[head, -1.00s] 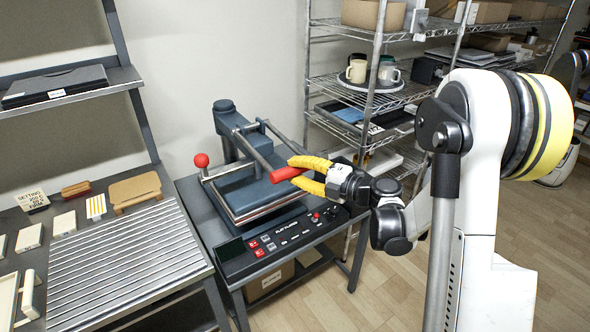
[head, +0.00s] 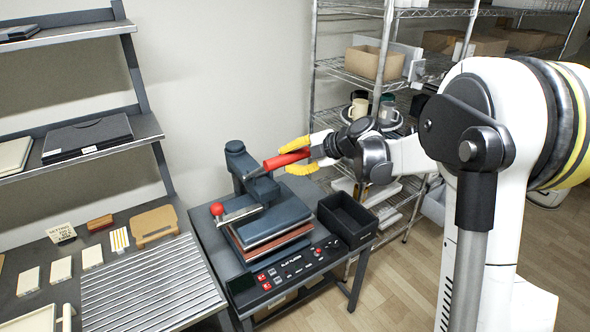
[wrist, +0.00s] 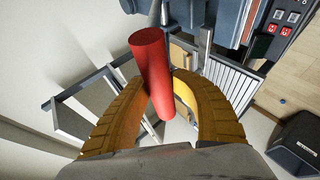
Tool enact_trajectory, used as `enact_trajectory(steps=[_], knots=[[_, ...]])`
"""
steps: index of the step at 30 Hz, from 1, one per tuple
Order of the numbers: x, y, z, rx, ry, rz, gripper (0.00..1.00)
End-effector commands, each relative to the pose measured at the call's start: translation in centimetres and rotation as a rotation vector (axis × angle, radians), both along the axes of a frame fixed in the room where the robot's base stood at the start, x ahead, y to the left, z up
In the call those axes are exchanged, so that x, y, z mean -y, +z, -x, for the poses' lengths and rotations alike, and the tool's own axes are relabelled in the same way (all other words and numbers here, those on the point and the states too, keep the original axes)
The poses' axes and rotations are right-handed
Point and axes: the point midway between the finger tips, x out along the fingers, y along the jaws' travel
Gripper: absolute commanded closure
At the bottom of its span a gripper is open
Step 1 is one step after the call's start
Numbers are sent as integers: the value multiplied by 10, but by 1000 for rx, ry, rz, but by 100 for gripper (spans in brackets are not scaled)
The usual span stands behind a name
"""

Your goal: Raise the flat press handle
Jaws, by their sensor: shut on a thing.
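The flat press (head: 270,222) stands on a dark table, with a blue-grey upper plate above a reddish-brown layer. Its lever handle has a red grip (head: 282,161) at the end and slants up to the right from the rear post (head: 238,160). My gripper (head: 290,157), with yellow fingers, is shut around the red grip. In the wrist view, the red grip (wrist: 152,65) runs up between the two ribbed yellow fingers (wrist: 160,105). The fingers hide part of the grip in the head view.
A red-knobbed lever (head: 217,209) is at the press's left, and a button panel (head: 295,268) in front. A black open bin (head: 347,218) stands to its right. A wire shelf with mugs (head: 359,107) is behind my arm.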

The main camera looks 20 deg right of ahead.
Motion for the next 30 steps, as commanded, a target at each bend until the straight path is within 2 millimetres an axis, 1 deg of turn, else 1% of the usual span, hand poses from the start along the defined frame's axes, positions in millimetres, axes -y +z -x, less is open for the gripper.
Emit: enact_trajectory(steps=[1, 3, 9, 12, 18, 21, 30], knots=[[-3, 14, -8, 2, 2, 0, 100], [-7, 25, -20, 2, 1, -1, 100], [-17, 51, -53, 3, 1, 0, 100], [-21, 60, -68, 3, -1, -1, 100], [-28, 72, -91, 5, -1, 0, 100], [-30, 75, -99, 5, -1, 0, 100], [-33, 79, -109, 6, -4, -1, 100]])
